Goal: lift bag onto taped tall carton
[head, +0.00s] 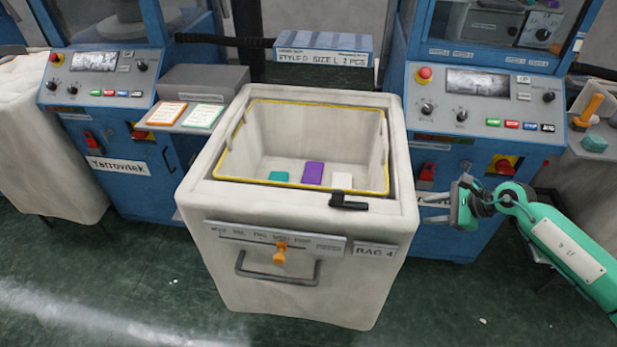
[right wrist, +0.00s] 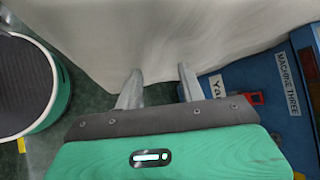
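The bag (head: 300,265) is a large off-white cloth bin labelled BAG 4, upright on the floor in the middle of the head view. It has a yellow inner rim, a grey front handle and an orange clip. A teal, a purple and a white piece lie inside. My right gripper (head: 428,208) is at the bag's right side, fingers pointing at it. In the right wrist view its fingers (right wrist: 158,80) are apart, with the bag's pale cloth (right wrist: 150,35) right at the tips. I cannot tell whether they touch. My left gripper is out of view. I see no clearly taped tall carton.
Blue machines (head: 110,140) and (head: 480,105) stand left and right behind the bag. A blue box (head: 325,48) marked STYLE D SIZE L is behind it. Another pale bin (head: 45,140) stands at far left. The green floor (head: 130,270) is clear in front.

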